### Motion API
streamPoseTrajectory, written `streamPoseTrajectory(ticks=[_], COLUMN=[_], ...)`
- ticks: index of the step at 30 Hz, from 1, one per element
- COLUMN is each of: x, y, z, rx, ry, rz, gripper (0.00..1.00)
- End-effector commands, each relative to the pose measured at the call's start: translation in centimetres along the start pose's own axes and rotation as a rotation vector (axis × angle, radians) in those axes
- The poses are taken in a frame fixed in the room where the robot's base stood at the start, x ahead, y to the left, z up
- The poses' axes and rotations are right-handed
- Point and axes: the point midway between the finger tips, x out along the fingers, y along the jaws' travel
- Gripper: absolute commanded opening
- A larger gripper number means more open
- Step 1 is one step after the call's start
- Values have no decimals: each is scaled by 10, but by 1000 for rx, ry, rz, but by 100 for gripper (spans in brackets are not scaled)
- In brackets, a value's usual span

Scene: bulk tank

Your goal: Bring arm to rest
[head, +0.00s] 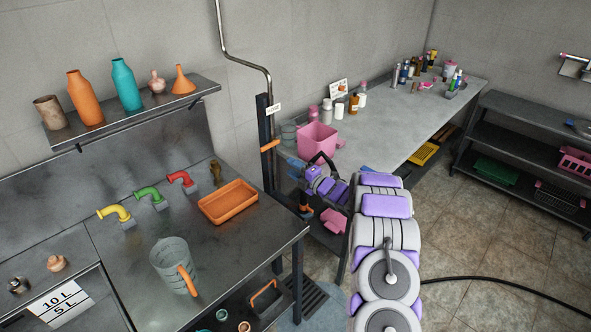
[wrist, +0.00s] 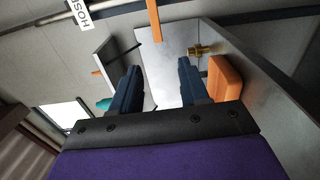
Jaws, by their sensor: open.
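My gripper (head: 300,180) is at the end of my purple and white arm, which reaches forward and bends left in the head view. It hangs near the dark post between the sink counter and the long table. In the wrist view the two dark blue fingers of my gripper (wrist: 157,66) are spread apart. Nothing is held between them. In the head view the fingers are small and partly lost against the dark post.
The steel counter (head: 225,235) at left holds an orange tray (head: 228,203), a measuring jug (head: 173,266) and coloured taps. A pink bin (head: 317,140) stands on the long table (head: 400,125). A black hose (head: 500,283) crosses the open tiled floor at right.

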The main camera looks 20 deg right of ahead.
Motion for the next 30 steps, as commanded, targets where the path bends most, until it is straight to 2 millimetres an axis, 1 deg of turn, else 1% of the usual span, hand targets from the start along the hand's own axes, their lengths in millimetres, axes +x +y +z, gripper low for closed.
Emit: streamPoseTrajectory(ticks=[1,5,20,23,27,30], x=[-4,-8,-7,-4,1,-1], y=[0,-1,0,8,30,46], z=[0,0,0,0,4,4], rx=[2,3,4,20,77,146], ry=[-1,-1,-4,-29,-120,-211], rz=[-2,-2,-6,-33,-119,-193], gripper=[45,45,45,45,45,45])
